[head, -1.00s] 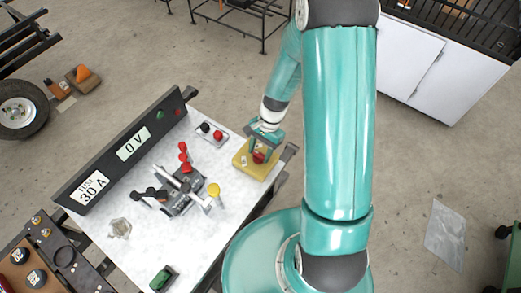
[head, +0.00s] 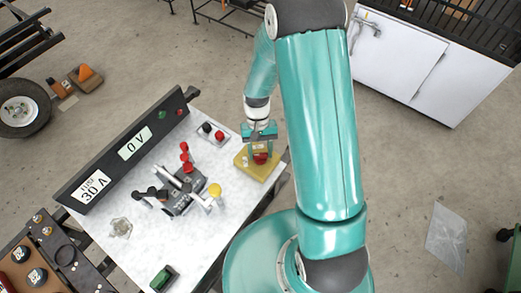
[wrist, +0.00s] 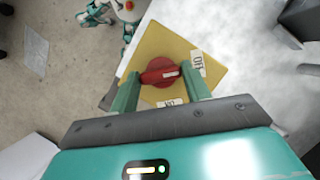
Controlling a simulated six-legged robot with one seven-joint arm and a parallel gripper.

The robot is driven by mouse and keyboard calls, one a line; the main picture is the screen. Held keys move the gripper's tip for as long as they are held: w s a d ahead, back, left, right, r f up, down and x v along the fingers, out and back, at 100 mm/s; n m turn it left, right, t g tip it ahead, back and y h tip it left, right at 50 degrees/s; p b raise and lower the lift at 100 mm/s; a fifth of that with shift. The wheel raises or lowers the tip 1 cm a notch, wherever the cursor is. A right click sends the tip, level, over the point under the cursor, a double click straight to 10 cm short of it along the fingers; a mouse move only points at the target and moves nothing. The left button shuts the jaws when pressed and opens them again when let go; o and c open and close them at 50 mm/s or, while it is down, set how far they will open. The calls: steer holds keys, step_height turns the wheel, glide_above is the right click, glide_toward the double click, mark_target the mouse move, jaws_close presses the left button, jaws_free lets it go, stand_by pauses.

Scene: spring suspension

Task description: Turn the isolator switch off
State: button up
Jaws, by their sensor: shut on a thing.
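The isolator switch is a red rotary knob (wrist: 160,72) on a yellow plate (wrist: 165,45); in the head view the plate (head: 246,160) lies at the right side of the white bench top. My gripper (wrist: 160,82) is shut on the red knob, with one green finger at each end of it. The knob's white mark points right in the wrist view, toward a white label (wrist: 197,63) that seems to read OFF. A second label (wrist: 170,103) is partly hidden by my gripper. In the head view my gripper (head: 261,151) covers part of the knob.
A dark panel (head: 121,146) along the bench's left edge shows 0 V and FUSE 30 A. A dark mechanism (head: 183,187) with red, black and yellow knobs stands mid-bench. A small plate with black and red buttons (head: 214,134) lies just left of my gripper.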

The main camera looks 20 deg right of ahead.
steer(key=shift+o, duration=0.2)
steer(key=shift+n, duration=0.3)
steer(key=shift+c, duration=0.2)
steer(key=o, duration=1)
steer(key=a+v, duration=0.1)
steer(key=v, duration=1.2)
steer(key=shift+d+r, duration=0.4)
steer(key=shift+r, duration=0.05)
steer(key=shift+w, duration=0.1)
